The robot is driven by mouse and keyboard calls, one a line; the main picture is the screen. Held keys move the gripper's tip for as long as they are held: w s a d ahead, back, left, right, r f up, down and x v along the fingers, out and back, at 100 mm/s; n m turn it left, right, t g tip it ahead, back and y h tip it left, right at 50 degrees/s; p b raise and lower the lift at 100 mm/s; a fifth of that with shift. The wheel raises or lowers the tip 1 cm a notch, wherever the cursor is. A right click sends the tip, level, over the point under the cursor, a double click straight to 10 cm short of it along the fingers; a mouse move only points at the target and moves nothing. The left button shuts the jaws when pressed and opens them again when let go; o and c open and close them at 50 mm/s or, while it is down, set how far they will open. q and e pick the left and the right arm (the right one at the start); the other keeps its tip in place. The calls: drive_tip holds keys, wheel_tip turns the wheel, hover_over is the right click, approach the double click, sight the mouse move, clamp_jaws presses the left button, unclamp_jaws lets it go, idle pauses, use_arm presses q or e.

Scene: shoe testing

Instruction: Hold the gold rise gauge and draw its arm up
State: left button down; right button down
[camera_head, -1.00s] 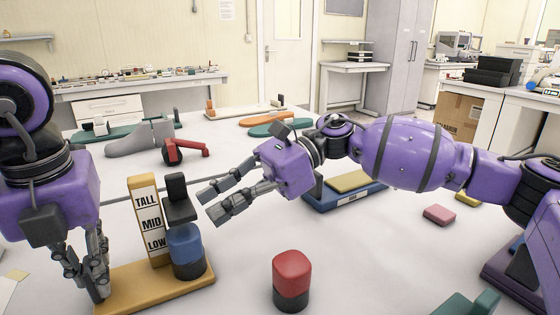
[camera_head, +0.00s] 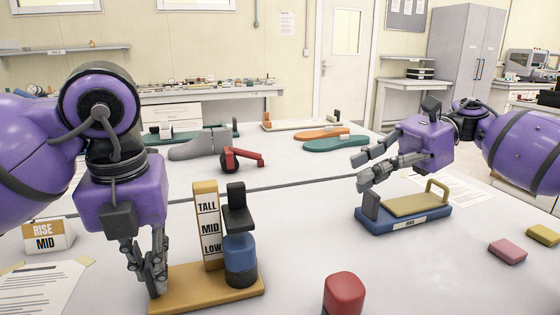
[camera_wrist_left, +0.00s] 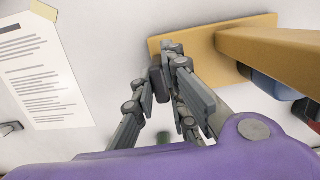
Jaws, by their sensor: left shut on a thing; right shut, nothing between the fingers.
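The gold rise gauge has a flat gold base (camera_head: 225,297) and an upright scale (camera_head: 206,214) reading TALL, MID and LOW. Its black arm (camera_head: 238,217) stands beside the MID mark, above a blue cylinder (camera_head: 240,256) with a dark foot. My left gripper (camera_head: 153,288) points down and is shut on the left end of the gold base. The wrist view shows its fingertips (camera_wrist_left: 168,68) at the base edge (camera_wrist_left: 203,50); the exact contact is partly hidden. My right gripper (camera_head: 360,171) is shut and empty, well right of the gauge, above a blue stand.
A card (camera_head: 47,237) reads RISE MID, with a printed sheet (camera_head: 42,288) in front. A red-topped block (camera_head: 343,295) stands right of the gauge. The blue stand (camera_head: 405,222) is below my right gripper. A grey shoe form (camera_head: 200,145) and red tool (camera_head: 242,158) lie behind.

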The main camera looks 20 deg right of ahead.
use_arm(q)
drive_tip(key=c, duration=1.7)
unclamp_jaws()
drive_tip(key=shift+r, duration=0.1)
